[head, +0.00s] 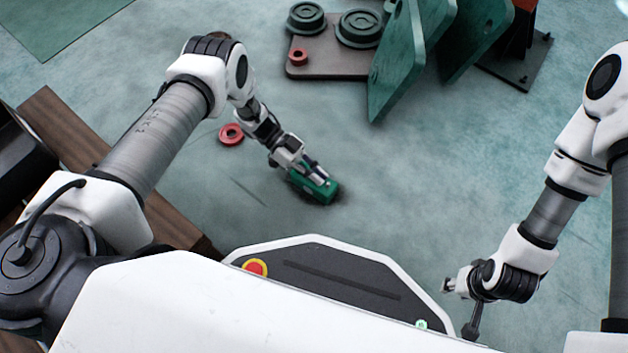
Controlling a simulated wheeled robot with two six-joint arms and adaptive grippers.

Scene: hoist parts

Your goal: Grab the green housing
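The green housing (326,191) is a small green block on the teal floor, near the middle of the head view. My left gripper (316,177) reaches it from the upper left, with its fingers over and against the housing. Part of the housing is hidden by the fingers, and I cannot tell whether they are closed on it. My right gripper (452,287) is low at the right, beside my base and far from the housing. It is small and partly turned away, so its opening is unclear.
A red ring (231,134) lies on the floor left of the housing. A dark plate (335,65) with green wheels (360,28) and a small red ring (298,57) is at the back. Large green plates (398,65) stand beside it. Floor right of the housing is clear.

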